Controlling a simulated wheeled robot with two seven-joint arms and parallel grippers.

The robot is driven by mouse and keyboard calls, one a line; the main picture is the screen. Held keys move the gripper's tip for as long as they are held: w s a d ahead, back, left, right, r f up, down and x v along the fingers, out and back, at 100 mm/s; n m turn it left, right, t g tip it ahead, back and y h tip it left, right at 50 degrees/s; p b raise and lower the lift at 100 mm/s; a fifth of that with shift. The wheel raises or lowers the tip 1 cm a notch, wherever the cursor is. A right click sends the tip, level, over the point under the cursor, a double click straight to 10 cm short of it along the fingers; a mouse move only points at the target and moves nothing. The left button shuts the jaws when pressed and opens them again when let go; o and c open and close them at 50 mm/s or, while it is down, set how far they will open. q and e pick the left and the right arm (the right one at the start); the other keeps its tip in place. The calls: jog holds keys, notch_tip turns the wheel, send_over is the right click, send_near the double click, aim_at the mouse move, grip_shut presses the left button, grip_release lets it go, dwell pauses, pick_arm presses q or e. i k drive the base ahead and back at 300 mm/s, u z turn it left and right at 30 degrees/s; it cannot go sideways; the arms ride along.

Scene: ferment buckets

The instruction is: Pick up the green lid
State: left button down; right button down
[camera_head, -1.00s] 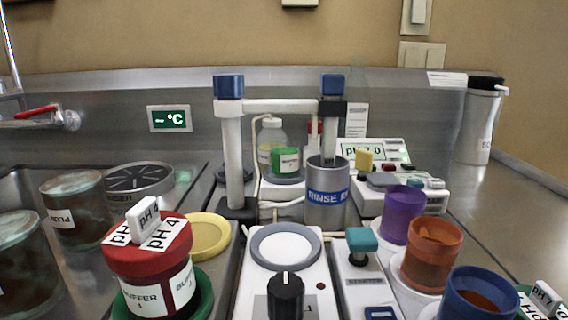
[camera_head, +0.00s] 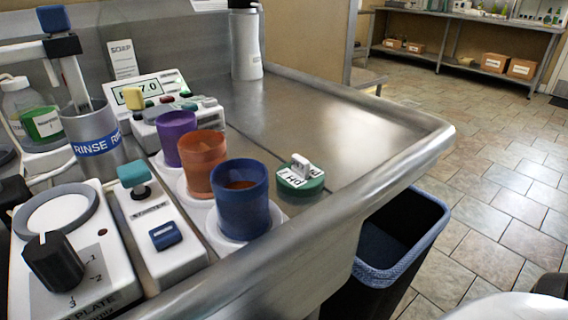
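The green lid (camera_head: 299,184) lies flat on the steel counter, right of the blue cup. It has a white label reading pH 7 and a white block-shaped handle (camera_head: 300,165) standing on top. Nothing covers it. Neither of my grippers shows in the head view, so I cannot see whether they are open or shut.
Blue (camera_head: 242,199), orange (camera_head: 204,163) and purple (camera_head: 178,137) cups stand left of the lid. A stirrer plate (camera_head: 75,255) and a meter (camera_head: 150,100) are further left. The counter (camera_head: 330,110) behind the lid is clear. A bin (camera_head: 385,240) stands below the counter's right edge.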

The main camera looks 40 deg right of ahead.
aim_at(298, 178)
jog(key=k, duration=1.3)
jog(key=z, duration=0.75)
jog(key=i, duration=1.3)
jog(key=u, duration=0.25)
